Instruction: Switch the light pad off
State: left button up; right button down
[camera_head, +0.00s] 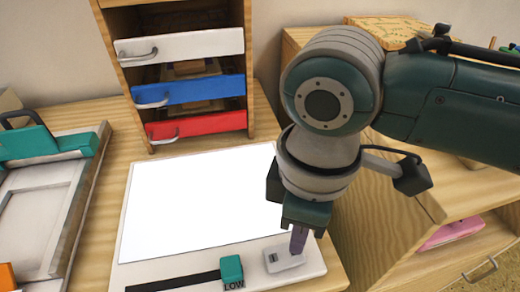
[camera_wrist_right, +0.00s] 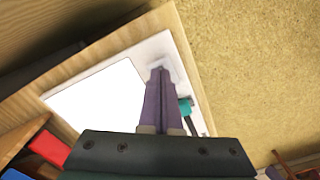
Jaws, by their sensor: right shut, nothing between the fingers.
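The light pad (camera_head: 200,200) lies on the wooden table with its panel glowing bright white. It also shows in the wrist view (camera_wrist_right: 98,98). A small grey switch (camera_head: 282,258) sits at its front right corner. A teal slider knob (camera_head: 231,268) stands beside it, marked LOW, on a dark track. My right gripper (camera_head: 297,252) points down with its purple fingers shut and empty, the tips at the right side of the switch. I cannot tell whether they touch it. In the wrist view the fingertips (camera_wrist_right: 159,72) cover most of the switch. My left gripper is out of view.
A drawer unit with white, blue and red drawers (camera_head: 197,121) stands behind the pad. A grey press with a teal handle (camera_head: 50,145) is at the left. A wooden cabinet with a pink drawer (camera_head: 452,233) is at the right.

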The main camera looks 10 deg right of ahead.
jog(key=shift+f, duration=0.2)
dwell(0.3)
jog(key=shift+f+b, duration=0.6)
jog(key=shift+f, duration=0.25)
dwell(0.3)
jog(key=shift+r, duration=0.1)
notch_tip(320, 180, up, 7)
jog(key=p, duration=0.8)
dwell(0.4)
